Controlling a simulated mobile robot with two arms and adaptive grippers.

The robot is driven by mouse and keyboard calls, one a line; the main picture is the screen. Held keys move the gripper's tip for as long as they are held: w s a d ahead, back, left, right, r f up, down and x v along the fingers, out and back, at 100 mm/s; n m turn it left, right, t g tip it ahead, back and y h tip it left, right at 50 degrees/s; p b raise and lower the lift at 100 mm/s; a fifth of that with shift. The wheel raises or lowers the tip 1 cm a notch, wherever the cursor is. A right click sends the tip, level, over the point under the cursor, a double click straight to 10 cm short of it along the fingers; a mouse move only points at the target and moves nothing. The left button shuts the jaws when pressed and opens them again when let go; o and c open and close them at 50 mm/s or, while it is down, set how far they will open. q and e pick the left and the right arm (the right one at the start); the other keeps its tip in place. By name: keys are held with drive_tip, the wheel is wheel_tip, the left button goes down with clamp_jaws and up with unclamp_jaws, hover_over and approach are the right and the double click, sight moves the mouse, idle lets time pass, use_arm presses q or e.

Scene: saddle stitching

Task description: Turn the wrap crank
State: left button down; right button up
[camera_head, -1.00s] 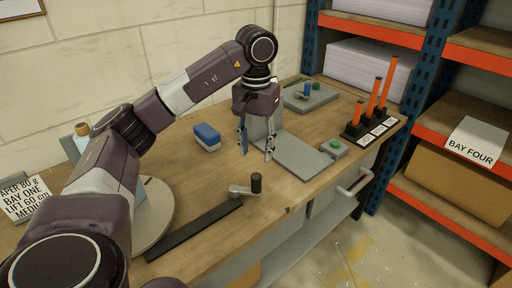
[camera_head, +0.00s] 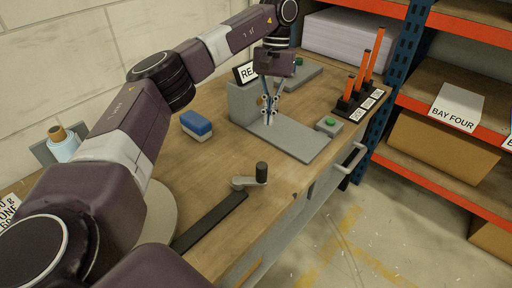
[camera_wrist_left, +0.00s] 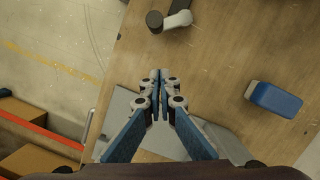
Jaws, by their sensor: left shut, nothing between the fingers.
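The wrap crank (camera_head: 242,183) is a grey arm with an upright black knob (camera_head: 262,172), at the end of a long black bar (camera_head: 210,221) near the table's front edge. The crank also shows at the top of the left wrist view (camera_wrist_left: 178,19). My left gripper (camera_head: 269,119) points down over the grey plate of the metal stand, farther back than the crank and apart from it. In the left wrist view its fingers (camera_wrist_left: 159,76) are together and empty. My right gripper is out of view.
A blue-topped block (camera_head: 197,125) lies on the wooden table left of the grey stand (camera_head: 300,136). A green-button box (camera_head: 328,124) and orange posts (camera_head: 362,75) stand to the right. A round grey disc (camera_head: 160,212) is at the left. The wood around the crank is clear.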

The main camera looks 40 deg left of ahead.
use_arm(q)
drive_tip(key=s+d+f+p, duration=0.2)
drive_tip(key=s+f, duration=0.3)
drive_tip(key=f, duration=0.4)
drive_tip(key=shift+s+d+f+p, duration=0.2)
drive_tip(key=shift+d+p, duration=0.1)
drive_tip(key=shift+p, duration=0.15)
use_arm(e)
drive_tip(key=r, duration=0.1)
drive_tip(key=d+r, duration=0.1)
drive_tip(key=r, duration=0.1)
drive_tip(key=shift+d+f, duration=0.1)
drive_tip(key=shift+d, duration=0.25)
